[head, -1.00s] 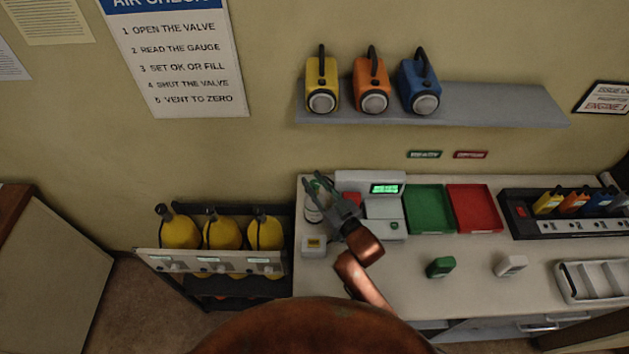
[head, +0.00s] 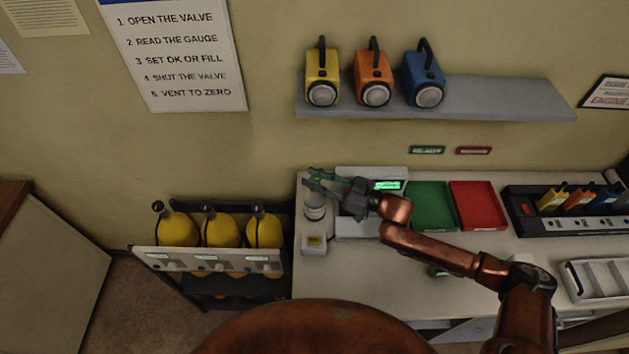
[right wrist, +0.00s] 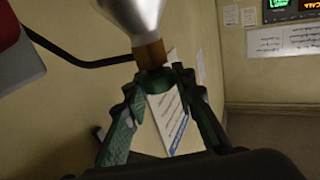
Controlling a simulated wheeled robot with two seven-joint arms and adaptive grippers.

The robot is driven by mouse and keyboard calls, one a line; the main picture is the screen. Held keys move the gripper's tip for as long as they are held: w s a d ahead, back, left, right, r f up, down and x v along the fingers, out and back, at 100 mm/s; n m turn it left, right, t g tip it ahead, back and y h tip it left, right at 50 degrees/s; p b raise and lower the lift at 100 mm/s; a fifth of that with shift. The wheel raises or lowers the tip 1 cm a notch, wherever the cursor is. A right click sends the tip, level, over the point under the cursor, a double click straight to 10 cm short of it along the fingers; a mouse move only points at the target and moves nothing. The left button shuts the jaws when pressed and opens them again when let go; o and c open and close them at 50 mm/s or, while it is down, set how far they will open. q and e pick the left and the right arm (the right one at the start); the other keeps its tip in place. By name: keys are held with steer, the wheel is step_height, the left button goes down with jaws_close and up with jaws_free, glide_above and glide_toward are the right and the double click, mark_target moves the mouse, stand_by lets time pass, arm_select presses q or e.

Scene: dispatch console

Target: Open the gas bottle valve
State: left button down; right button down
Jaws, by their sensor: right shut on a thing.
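The gas bottle (head: 315,207) is a small pale cylinder standing upright at the left end of the counter. In the right wrist view the silver bottle (right wrist: 138,16) has a brass neck (right wrist: 150,53) and a green valve knob (right wrist: 155,80). My right gripper (head: 316,181) reaches over the bottle top from the right. In the wrist view its green-padded fingers (right wrist: 160,84) are on either side of the knob, shut on it. In the head view the fingers largely hide the knob. My left gripper is not in view.
A small white box (head: 314,244) stands just in front of the bottle. A pale device with a green display (head: 388,186) is to its right, partly behind my arm. Green (head: 432,207) and red (head: 476,206) trays lie further right. A rack of yellow cylinders (head: 220,231) stands left of the counter.

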steer(key=shift+g, duration=0.3)
steer(key=c, duration=1.6)
jaws_free()
steer(key=v, duration=1.2)
